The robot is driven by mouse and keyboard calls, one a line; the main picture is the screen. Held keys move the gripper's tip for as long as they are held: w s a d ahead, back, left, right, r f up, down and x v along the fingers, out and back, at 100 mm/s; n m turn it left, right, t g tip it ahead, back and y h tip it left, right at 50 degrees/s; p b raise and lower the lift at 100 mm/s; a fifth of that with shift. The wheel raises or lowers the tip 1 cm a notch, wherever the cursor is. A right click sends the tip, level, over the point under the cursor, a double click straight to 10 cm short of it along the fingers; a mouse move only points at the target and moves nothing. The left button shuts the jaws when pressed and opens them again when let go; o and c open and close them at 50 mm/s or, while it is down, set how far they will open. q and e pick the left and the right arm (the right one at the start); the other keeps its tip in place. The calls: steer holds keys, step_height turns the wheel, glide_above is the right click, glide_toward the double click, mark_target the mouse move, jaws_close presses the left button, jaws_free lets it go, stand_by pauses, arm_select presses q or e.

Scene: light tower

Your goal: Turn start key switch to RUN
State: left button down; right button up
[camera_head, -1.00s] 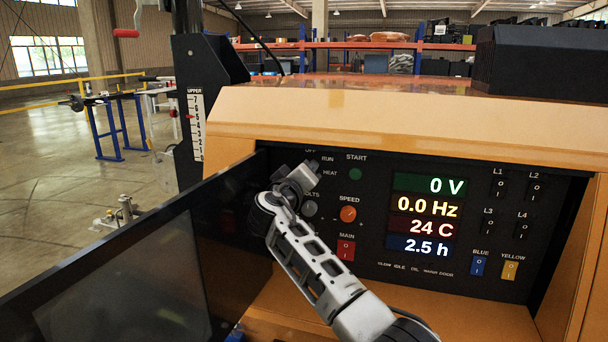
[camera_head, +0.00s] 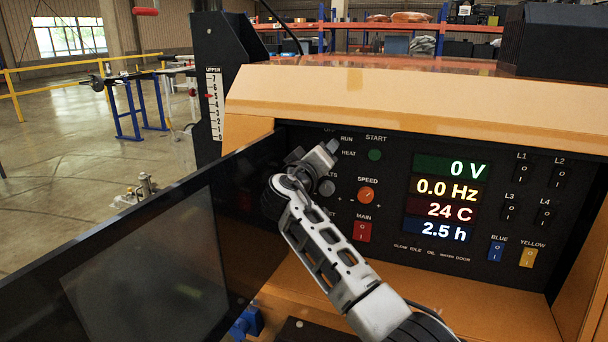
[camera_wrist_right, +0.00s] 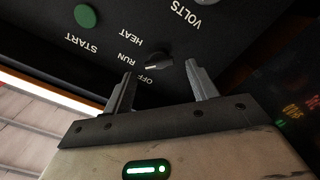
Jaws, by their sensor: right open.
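The start key switch (camera_wrist_right: 158,62) is a small dark knob on the black control panel (camera_head: 395,262), with OFF, RUN and HEAT labels around it. Its pointer faces left in the right wrist view, toward the RUN and OFF side; I cannot tell exactly which mark. My right gripper (camera_wrist_right: 163,88) is open, with one finger on either side of the knob, and nothing is clamped. I cannot tell whether the fingers touch the panel. In the head view my right gripper (camera_head: 325,153) covers the knob. My left gripper is out of view.
A green START button (camera_head: 375,155), an orange SPEED knob (camera_head: 366,195) and a red MAIN switch (camera_head: 362,231) are close by. A dark open door (camera_head: 150,270) stands left of my right arm. The lit displays (camera_head: 446,200) are to the right.

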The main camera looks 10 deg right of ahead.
steer(key=b+v, duration=0.2)
steer(key=v, duration=1.2)
steer(key=shift+s+f, duration=0.1)
